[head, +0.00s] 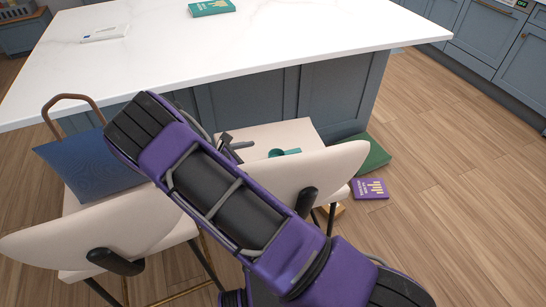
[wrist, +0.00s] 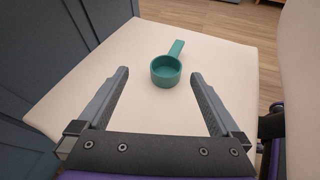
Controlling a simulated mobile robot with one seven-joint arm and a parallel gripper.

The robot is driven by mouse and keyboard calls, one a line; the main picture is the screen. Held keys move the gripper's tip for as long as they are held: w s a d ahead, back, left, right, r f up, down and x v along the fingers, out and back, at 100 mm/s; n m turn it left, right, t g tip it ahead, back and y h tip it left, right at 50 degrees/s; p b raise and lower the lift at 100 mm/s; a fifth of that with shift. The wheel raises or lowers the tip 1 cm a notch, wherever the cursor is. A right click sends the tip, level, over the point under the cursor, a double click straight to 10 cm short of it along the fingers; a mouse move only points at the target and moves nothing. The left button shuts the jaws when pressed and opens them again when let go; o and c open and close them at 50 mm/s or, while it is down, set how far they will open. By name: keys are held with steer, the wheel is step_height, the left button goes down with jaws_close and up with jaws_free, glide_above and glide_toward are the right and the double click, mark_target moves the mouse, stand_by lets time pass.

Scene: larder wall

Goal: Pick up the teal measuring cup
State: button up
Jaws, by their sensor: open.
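The teal measuring cup (wrist: 165,72) stands upright on the cream seat of a chair (wrist: 62,108), its handle pointing away and slightly right in the wrist view. In the head view, the cup (head: 285,153) shows only in part, just right of my gripper (head: 232,147). My gripper (wrist: 160,82) is open and empty in the wrist view. The cup appears ahead, in line with the gap between the two fingers. I cannot tell how high the fingers are above the seat.
A white-topped island (head: 300,40) with blue panels stands behind the chair. The chair's curved backrest (head: 340,165) is close to my arm. A green cushion (head: 372,157) and a purple book (head: 370,188) lie on the floor.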

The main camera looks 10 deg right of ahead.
mark_target(282, 153)
steer(key=shift+s+f+n, duration=0.35)
steer(key=shift+f+n, duration=0.05)
steer(key=shift+f, duration=0.6)
steer(key=x, duration=0.6)
steer(key=shift+d+b, duration=0.35)
steer(key=shift+d, duration=0.05)
steer(key=x, duration=0.4)
steer(key=shift+d+b, duration=0.25)
steer(key=shift+b, duration=0.05)
steer(key=shift+w+d+f, duration=0.1)
steer(key=shift+w+d, duration=0.1)
steer(key=shift+d, duration=0.1)
steer(key=c, duration=1.3)
